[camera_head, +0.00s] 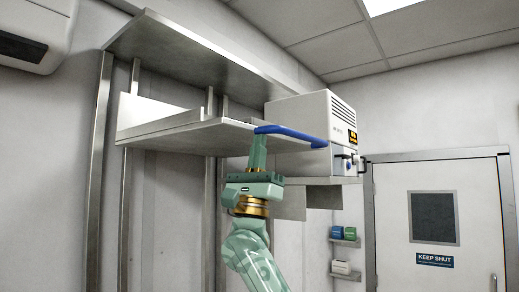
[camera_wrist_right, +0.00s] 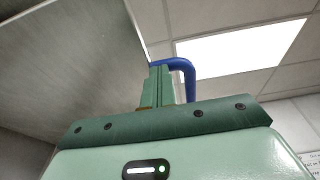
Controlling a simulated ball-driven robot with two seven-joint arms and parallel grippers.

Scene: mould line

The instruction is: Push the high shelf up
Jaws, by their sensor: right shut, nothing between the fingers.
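The high shelf (camera_head: 185,135) is a metal board on the wall rails in the head view, with a blue handle (camera_head: 290,131) along its front edge at the right. My right gripper (camera_head: 258,142) is shut and empty, pointing up with its fingertips at the shelf's front edge beside the handle's left end. In the right wrist view, the shut fingers (camera_wrist_right: 159,75) stand close to the shelf underside (camera_wrist_right: 80,60) and the blue handle (camera_wrist_right: 188,72). I cannot tell whether they touch. My left gripper is out of view.
A metal canopy (camera_head: 190,50) hangs above the shelf. A white machine (camera_head: 300,118) stands to the right of the shelf. Small wall shelves with boxes (camera_head: 343,233) and a door marked KEEP SHUT (camera_head: 434,260) are further right.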

